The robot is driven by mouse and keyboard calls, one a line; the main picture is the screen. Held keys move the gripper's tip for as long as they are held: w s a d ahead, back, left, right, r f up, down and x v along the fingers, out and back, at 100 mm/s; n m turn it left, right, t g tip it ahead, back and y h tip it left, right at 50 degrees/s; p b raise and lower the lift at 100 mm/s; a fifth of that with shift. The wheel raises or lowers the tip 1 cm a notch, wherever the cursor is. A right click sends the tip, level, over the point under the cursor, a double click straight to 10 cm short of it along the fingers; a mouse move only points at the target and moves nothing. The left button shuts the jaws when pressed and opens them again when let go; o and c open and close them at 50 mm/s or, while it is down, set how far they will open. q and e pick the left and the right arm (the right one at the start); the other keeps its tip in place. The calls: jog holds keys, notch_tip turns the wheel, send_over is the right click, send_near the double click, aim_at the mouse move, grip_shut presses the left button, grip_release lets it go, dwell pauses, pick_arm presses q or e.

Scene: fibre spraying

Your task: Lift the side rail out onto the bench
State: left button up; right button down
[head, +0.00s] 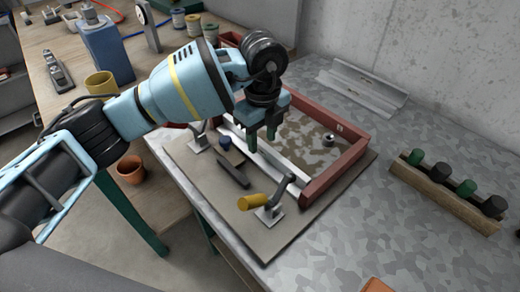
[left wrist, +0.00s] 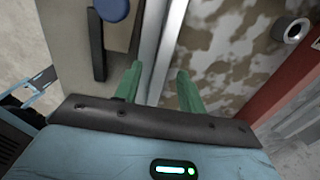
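The side rail (head: 285,168), a pale metal strip, runs along the near left side of a red-brown frame (head: 336,170) around a brown-blotched panel (head: 305,138). It also shows in the left wrist view (left wrist: 151,40). My left gripper (head: 261,140) points down over the rail. Its green fingers are apart, one toward each side of the rail, with nothing visibly gripped; I cannot tell whether they touch it. A toggle clamp with a yellow handle (head: 253,202) stands by the rail's near end, and another clamp (head: 198,136) by its far end. My right gripper is out of view.
A base board (head: 262,240) carries the frame, a black bar (head: 233,174) and a blue knob (head: 224,143). Pale metal angles (head: 365,82) lie on the bench by the wall. A wooden rack (head: 440,195) holds green and black pieces at right. The bench between is clear.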

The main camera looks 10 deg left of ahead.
aim_at(261, 143)
pick_arm(q)
jog(key=shift+f, duration=0.75)
grip_shut()
jog(key=shift+r, duration=0.15)
notch_tip(261, 143, up, 18)
jog(key=p, duration=0.1)
dwell(0.3)
jog(key=shift+f, duration=0.2)
